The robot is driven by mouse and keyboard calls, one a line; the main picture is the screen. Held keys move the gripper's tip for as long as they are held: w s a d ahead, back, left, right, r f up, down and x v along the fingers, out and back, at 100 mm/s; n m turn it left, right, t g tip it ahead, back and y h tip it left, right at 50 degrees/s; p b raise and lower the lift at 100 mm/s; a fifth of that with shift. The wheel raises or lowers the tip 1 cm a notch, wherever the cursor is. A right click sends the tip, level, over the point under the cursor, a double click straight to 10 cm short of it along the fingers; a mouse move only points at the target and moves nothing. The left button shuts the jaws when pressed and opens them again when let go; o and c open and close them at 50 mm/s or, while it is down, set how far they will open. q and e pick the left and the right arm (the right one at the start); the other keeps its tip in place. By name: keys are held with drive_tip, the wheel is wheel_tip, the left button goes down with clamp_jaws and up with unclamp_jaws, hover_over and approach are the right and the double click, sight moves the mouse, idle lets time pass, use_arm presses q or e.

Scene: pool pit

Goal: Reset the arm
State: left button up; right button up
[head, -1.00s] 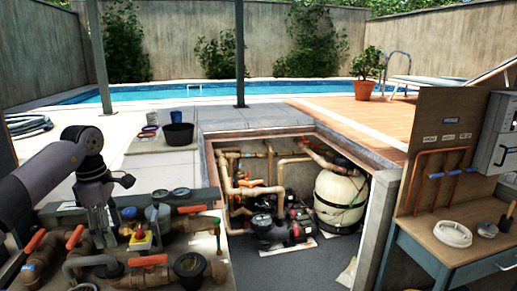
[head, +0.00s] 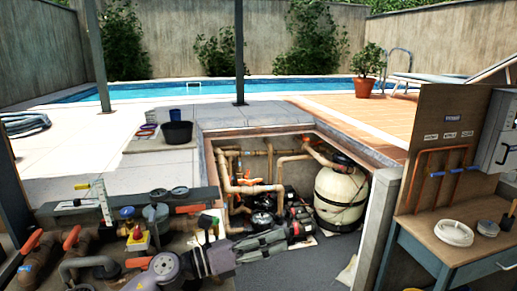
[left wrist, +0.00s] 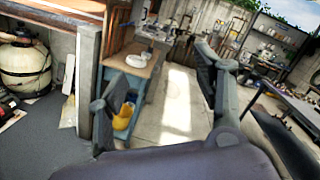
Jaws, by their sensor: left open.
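My left arm (head: 165,270) comes in low at the bottom of the head view, in front of the pipe manifold. My left gripper (head: 286,240) points to the right across the pit, its dark fingers overlapping the pump area in the picture. In the left wrist view my left gripper (left wrist: 156,68) has its two fingers spread wide with nothing between them. Beyond the fingers lie pale floor and the workbench. My right gripper is in neither view.
Pipes with orange-handled valves (head: 72,237) crowd the lower left. A cream filter tank (head: 340,198) stands in the pit. A blue workbench (head: 440,250) with a white coil (head: 453,232) is at right. In the left wrist view, pale floor (left wrist: 177,105) lies clear beyond the fingers.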

use_arm(q)
drive_tip(key=a+f+n+t+y, duration=0.2)
drive_tip(key=a+n+t+y, duration=0.35)
drive_tip(key=n, duration=0.65)
drive_tip(key=a+f+n+t+y, duration=0.2)
drive_tip(key=a+n+t+y, duration=0.4)
drive_tip(key=n, duration=0.6)
drive_tip(key=s+a+f+n+g+y, duration=0.3)
drive_tip(key=s+a+f+n, duration=0.15)
drive_tip(key=f+n, duration=0.2)
drive_tip(key=s+a+f+n+g+y, duration=0.25)
drive_tip(key=s+a+f+n, duration=0.2)
drive_tip(key=f, duration=0.25)
drive_tip(key=s+a+f+n+g, duration=0.1)
drive_tip(key=s+f+n+g, duration=0.35)
drive_tip(key=s, duration=0.75)
drive_tip(key=s+a+f+n+g, duration=0.15)
drive_tip(key=s+f+g, duration=0.45)
drive_tip(key=s, duration=0.6)
wheel_tip(320, 180, down, 29)
drive_tip(key=s, duration=0.2)
drive_tip(key=s+a+f+g+b, duration=0.1)
drive_tip(key=s+a+f, duration=0.1)
drive_tip(key=s+f, duration=1.2)
drive_tip(key=shift+s+a+f, duration=0.35)
drive_tip(key=shift+s+a, duration=0.05)
drive_tip(key=shift+s, duration=0.65)
